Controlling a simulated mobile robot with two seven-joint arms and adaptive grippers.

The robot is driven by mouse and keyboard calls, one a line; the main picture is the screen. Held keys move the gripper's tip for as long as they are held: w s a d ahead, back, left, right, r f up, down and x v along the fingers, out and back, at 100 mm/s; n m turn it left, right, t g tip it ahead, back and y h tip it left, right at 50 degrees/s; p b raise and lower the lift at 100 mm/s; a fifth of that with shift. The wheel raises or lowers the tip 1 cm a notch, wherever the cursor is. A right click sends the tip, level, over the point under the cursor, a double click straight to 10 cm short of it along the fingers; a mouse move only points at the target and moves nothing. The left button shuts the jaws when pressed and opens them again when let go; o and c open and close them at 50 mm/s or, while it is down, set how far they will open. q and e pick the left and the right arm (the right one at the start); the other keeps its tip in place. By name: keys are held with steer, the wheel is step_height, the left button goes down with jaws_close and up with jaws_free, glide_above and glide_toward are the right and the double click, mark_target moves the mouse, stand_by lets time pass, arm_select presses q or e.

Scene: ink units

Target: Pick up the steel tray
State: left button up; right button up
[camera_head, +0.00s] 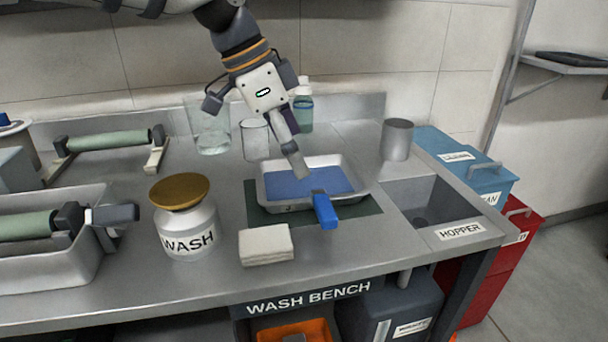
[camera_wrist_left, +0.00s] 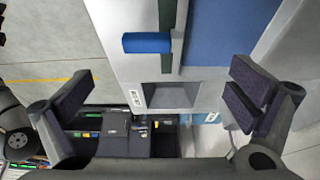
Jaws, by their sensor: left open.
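The steel tray (camera_head: 288,206) is a shallow rectangular pan with a blue inside (camera_head: 300,180). It lies on a dark green mat (camera_head: 355,210) on the bench. A blue handle (camera_head: 325,211) sticks out over its front edge. My left gripper (camera_head: 296,162) points down over the back part of the tray; one finger hides part of the far rim. In the left wrist view my left gripper (camera_wrist_left: 160,92) has its fingers wide apart with nothing between them. There the blue inside (camera_wrist_left: 230,30) and blue handle (camera_wrist_left: 147,42) show at the top. Contact with the rim cannot be told.
A glass beaker (camera_head: 209,128), a smaller glass (camera_head: 256,140) and a bottle (camera_head: 303,112) stand behind. A steel cup (camera_head: 397,140) stands right, above the hopper opening (camera_head: 425,200). The WASH jar (camera_head: 187,230) and a white cloth stack (camera_head: 266,245) are in front left.

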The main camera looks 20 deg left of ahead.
mark_target(322, 201)
arm_select(q)
steer(key=x, duration=0.8)
steer(key=b+x, duration=0.1)
steer(key=x, duration=0.3)
steer(key=shift+s+d, duration=0.3)
steer(key=shift+r, duration=0.1)
arm_select(e)
steer(key=shift+s+d+f+g, duration=0.2)
steer(key=shift+s+f+g, duration=0.1)
steer(key=shift+s+f, duration=0.55)
arm_select(q)
steer(key=shift+c, duration=0.6)
arm_select(e)
steer(key=shift+s+r, duration=0.1)
steer(key=shift+r, duration=0.05)
arm_select(q)
steer(key=c, duration=1)
